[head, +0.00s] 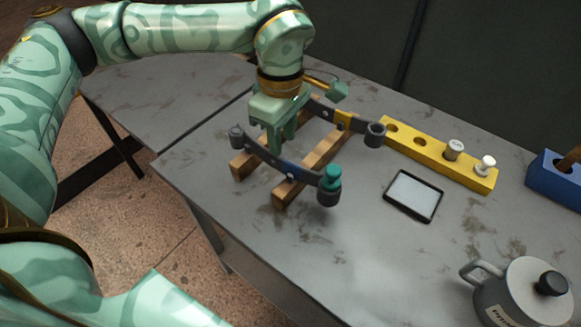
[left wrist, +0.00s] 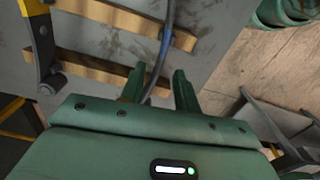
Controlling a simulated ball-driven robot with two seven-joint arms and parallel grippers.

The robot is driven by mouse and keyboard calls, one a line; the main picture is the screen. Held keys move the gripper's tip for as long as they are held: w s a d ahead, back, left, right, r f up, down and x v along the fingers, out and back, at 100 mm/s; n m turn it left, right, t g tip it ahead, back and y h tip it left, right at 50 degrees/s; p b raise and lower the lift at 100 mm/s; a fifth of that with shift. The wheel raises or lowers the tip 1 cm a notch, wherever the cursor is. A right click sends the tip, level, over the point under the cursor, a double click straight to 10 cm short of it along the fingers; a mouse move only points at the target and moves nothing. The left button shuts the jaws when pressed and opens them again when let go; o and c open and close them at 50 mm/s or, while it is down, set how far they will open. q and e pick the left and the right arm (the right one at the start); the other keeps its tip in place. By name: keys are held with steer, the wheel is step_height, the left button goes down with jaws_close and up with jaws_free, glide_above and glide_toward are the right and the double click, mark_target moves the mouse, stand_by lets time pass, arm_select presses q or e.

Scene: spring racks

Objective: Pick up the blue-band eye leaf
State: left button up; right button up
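The blue-band eye leaf (head: 264,153) is a dark, slightly bowed strip with a blue band and an eye at each end. It lies across two wooden rails (head: 318,153). A teal piece (head: 331,175) sits at its right eye. My left gripper (head: 282,145) points down at the leaf, left of the blue band. In the left wrist view, the fingers (left wrist: 158,88) are apart, with the leaf (left wrist: 166,45) edge-on between them and gaps showing. The far finger's contact is unclear in the head view. My right gripper is out of view.
A yellow-band leaf (head: 358,125) lies behind on the same rails. A yellow block (head: 427,157) with holes and pegs, a tablet (head: 413,195), a grey pot (head: 520,295) and a blue block (head: 556,180) stand to the right. The front middle of the table is clear.

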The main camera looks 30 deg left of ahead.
mark_target(285, 159)
arm_select(q)
steer(key=f+b, duration=0.1)
steer(key=f, duration=0.1)
steer(key=f+b, duration=0.1)
steer(key=f, duration=0.2)
steer(key=f+b, duration=0.1)
steer(key=f, duration=0.1)
steer(key=shift+s+d+f, duration=0.15)
steer(key=shift+d+f, duration=0.15)
steer(key=shift+r, duration=0.2)
steer(key=shift+c, duration=0.6)
jaws_close()
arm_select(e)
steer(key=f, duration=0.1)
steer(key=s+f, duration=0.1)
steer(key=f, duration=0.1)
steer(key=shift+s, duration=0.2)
